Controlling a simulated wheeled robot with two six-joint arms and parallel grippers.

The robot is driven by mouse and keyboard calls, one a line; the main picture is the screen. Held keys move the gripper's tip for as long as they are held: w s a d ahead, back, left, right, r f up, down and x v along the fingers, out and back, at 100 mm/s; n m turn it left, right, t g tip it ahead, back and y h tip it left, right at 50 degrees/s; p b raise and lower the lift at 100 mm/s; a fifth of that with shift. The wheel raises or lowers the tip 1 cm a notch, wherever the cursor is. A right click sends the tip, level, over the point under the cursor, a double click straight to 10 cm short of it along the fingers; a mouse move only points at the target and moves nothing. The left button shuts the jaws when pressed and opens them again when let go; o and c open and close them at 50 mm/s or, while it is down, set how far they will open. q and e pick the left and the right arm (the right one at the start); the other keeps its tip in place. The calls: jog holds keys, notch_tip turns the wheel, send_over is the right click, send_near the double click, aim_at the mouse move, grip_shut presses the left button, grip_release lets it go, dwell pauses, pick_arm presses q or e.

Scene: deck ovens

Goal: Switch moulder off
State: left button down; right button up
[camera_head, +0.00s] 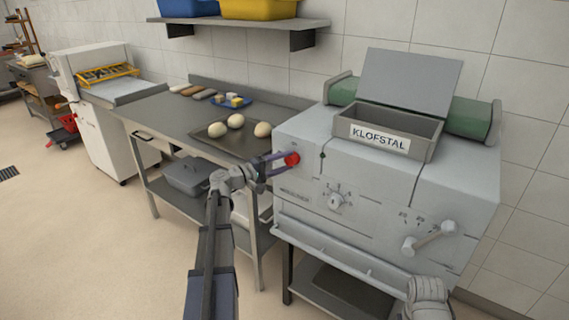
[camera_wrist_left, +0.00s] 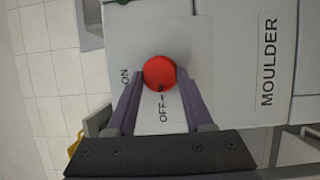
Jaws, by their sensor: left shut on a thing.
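The moulder (camera_head: 385,190) is the light grey machine at the right of the head view. Its red knob (camera_head: 292,159) sits on the upper left of the front face. My left gripper (camera_head: 278,160) is shut on this knob, one finger on each side. In the left wrist view the red knob (camera_wrist_left: 160,73) lies between the fingertips (camera_wrist_left: 160,80). A dark mark on the knob's lower edge points at the printed OFF label (camera_wrist_left: 163,112). The ON label (camera_wrist_left: 125,77) is to the left of the knob. My right gripper's fingers do not show.
A grey bin marked KLOFSTAL (camera_head: 385,134) stands on top of the moulder. A dial (camera_head: 335,201) and a lever (camera_head: 428,238) are on its front. A steel table (camera_head: 165,118) with a tray of dough balls (camera_head: 215,140) adjoins at left. Floor is clear at left.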

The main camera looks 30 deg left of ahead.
pick_arm(q)
jog(key=shift+w+a+r, duration=0.1)
jog(key=shift+w, duration=0.1)
jog(key=c, duration=0.6)
grip_release()
jog(key=o, duration=0.3)
jog(key=shift+w, duration=0.1)
jog(key=shift+s, duration=0.25)
jog(key=v, duration=0.7)
jog(key=shift+s+a, duration=0.1)
jog(key=shift+s, duration=0.15)
